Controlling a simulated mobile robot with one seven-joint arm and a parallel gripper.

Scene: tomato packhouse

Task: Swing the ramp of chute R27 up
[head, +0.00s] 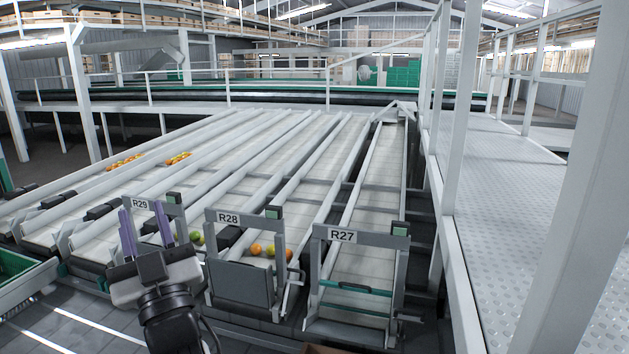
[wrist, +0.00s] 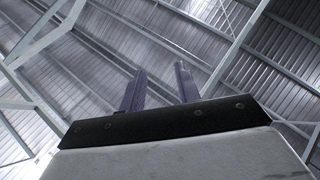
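Chute R27 (head: 342,236) is at the right of the row in the head view, with its label on a grey frame. A green bar (head: 355,288) crosses its opening, and no upright panel fills the frame. The low front part (head: 345,332) seems to be the ramp, lying down; its exact tilt is hard to tell. My gripper (head: 146,224) is raised at the left, in front of chute R29 and well apart from R27. Its two purple fingers stand apart with nothing between them. The wrist view shows the fingers (wrist: 160,92) open against the roof.
Chute R28 (head: 228,218), left of R27, has an upright grey panel (head: 240,284) and several tomatoes behind it. R29 (head: 140,204) is further left. A white post and railing (head: 458,225) with a walkway stand right of R27. A green crate (head: 16,266) is at the far left.

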